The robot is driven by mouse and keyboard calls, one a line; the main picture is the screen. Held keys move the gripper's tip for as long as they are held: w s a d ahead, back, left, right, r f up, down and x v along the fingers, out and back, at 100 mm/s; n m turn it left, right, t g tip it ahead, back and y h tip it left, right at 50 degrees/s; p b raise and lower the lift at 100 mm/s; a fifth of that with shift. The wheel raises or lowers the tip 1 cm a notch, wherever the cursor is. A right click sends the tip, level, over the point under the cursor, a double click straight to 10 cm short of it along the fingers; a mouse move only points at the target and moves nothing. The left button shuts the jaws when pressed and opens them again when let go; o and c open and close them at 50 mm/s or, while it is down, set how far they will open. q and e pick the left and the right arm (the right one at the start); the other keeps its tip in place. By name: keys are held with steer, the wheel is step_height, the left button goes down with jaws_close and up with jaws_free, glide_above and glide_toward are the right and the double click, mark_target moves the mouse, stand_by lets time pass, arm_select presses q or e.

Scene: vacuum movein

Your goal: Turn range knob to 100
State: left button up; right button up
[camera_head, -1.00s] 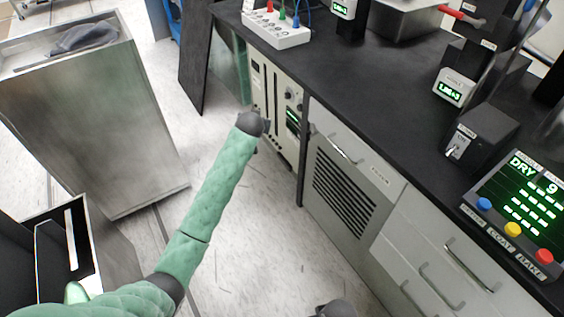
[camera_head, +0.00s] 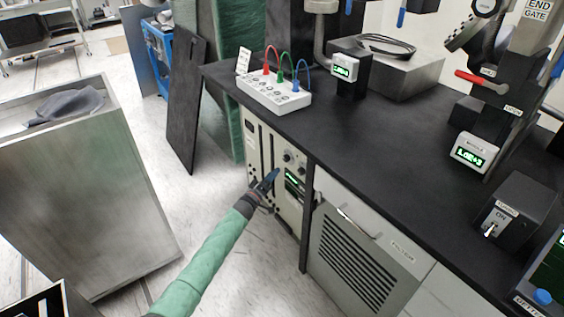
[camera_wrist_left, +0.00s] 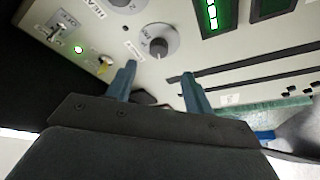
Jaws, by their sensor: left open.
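The beige instrument panel (camera_head: 262,150) stands under the black bench and carries small dark knobs (camera_head: 287,157) and a green-lit display (camera_head: 294,184). In the left wrist view a dark knob (camera_wrist_left: 158,46) on a round grey dial lies just beyond the fingertips, roughly between them. A second knob (camera_wrist_left: 122,4) is cut off at the top edge. The small labels are too blurred to tell which knob is the range one, or its setting. My left gripper (camera_wrist_left: 158,70) is open and empty, close to the panel; in the head view it (camera_head: 270,181) is below the knobs. My right gripper is out of view.
The black bench top (camera_head: 390,130) overhangs the panel. A grey filter cabinet (camera_head: 350,255) stands to its right, and a metal cart (camera_head: 85,190) at left. Floor between is open.

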mark_target(285, 160)
arm_select(q)
steer(key=shift+n, duration=0.6)
steer(key=shift+b+x, duration=0.3)
steer(key=shift+x, duration=3.6)
steer(key=c, duration=1)
steer(key=shift+o, duration=0.2)
steer(key=shift+f, duration=0.1)
